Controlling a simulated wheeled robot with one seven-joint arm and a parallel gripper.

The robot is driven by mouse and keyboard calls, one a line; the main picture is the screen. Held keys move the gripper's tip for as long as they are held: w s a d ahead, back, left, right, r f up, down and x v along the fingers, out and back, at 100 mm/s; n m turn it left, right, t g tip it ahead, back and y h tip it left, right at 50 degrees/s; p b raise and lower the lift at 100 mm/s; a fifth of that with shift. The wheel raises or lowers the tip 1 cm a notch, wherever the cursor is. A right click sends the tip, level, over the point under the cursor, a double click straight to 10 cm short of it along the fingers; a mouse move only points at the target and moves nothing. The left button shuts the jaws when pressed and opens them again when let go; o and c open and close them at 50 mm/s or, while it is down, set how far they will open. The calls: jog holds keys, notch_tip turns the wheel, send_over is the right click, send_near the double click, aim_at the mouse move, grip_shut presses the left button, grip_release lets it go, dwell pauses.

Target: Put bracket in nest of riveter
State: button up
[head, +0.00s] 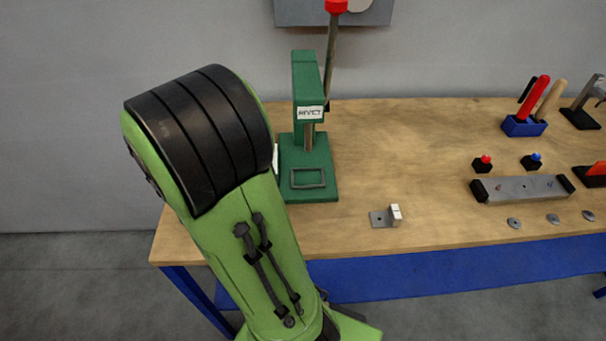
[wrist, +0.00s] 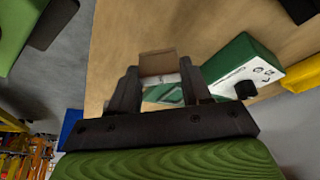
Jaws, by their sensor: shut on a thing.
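The green riveter (head: 307,95) stands at the left of the bench, with a tall lever ending in a red knob. Its nest (head: 308,178) is a raised dark rectangular frame on the green base, and it looks empty. My gripper (wrist: 158,70) is shut on a small bracket (wrist: 158,64), whose tan-looking face and pale lower edge show between the fingers. Green surface with a pale outline (wrist: 165,93) shows below and beyond the held piece. My gripper is hidden behind my arm in the head view. Another grey bracket (head: 380,218) with a pale upright block lies on the bench.
There stand a blue holder (head: 524,126) with handled tools, red and blue buttons, a grey bar fixture (head: 522,189) and several washers. A green block with a white face (wrist: 270,72) is close right of my gripper.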

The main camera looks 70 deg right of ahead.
jog(key=s+r+m+g+y, duration=0.1)
jog(key=s+m+g+y, duration=0.1)
jog(key=s+m, duration=0.75)
jog(key=shift+n, duration=0.85)
jog(key=w+d+p, duration=0.1)
jog(key=w+d, duration=0.1)
jog(key=d, duration=0.3)
jog(key=w+d+p, duration=0.1)
jog(key=w+d, duration=0.1)
jog(key=d, duration=0.3)
jog(key=w+d+p, duration=0.1)
jog(key=w+d, duration=0.1)
jog(key=d, duration=0.4)
jog(key=shift+w+d+f, duration=0.1)
jog(key=shift+f, duration=1.65)
jog(key=shift+f+b, duration=0.1)
jog(key=shift+b, duration=0.3)
jog(key=o, duration=1.1)
jog(key=shift+o, duration=0.2)
